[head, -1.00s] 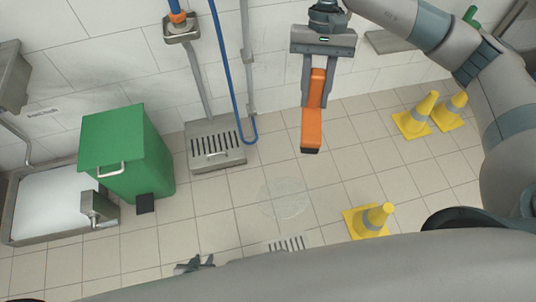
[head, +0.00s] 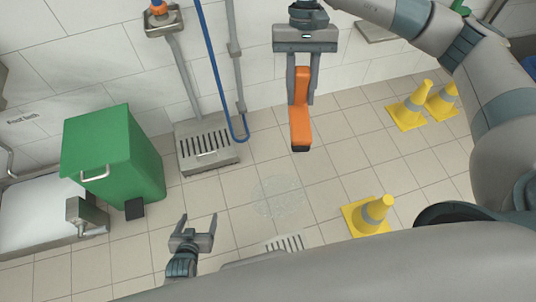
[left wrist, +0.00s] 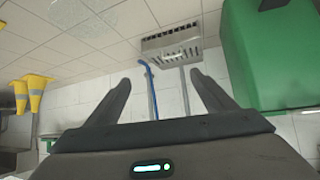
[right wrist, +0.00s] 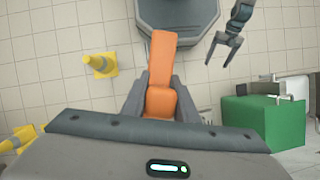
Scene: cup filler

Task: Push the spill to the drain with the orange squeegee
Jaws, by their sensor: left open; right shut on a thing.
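The orange squeegee (head: 301,125) is held in my right gripper (head: 301,90), which is shut on it above the floor. Its dark lower end points down, and it also shows between the fingers in the right wrist view (right wrist: 162,62). The spill (head: 279,196) is a faint clear puddle on the tiles, below the squeegee and apart from it. The drain (head: 287,243) is a slotted grate in the floor just nearer to me than the spill, partly hidden by my body. My left gripper (head: 199,222) is open and empty, left of the spill.
A yellow cone (head: 372,214) stands right of the spill and drain. Two more cones (head: 410,108) stand at the back right. A green bin (head: 110,155) and a grated metal basin (head: 205,147) with a blue hose (head: 213,60) stand on the left. The tiles around the spill are clear.

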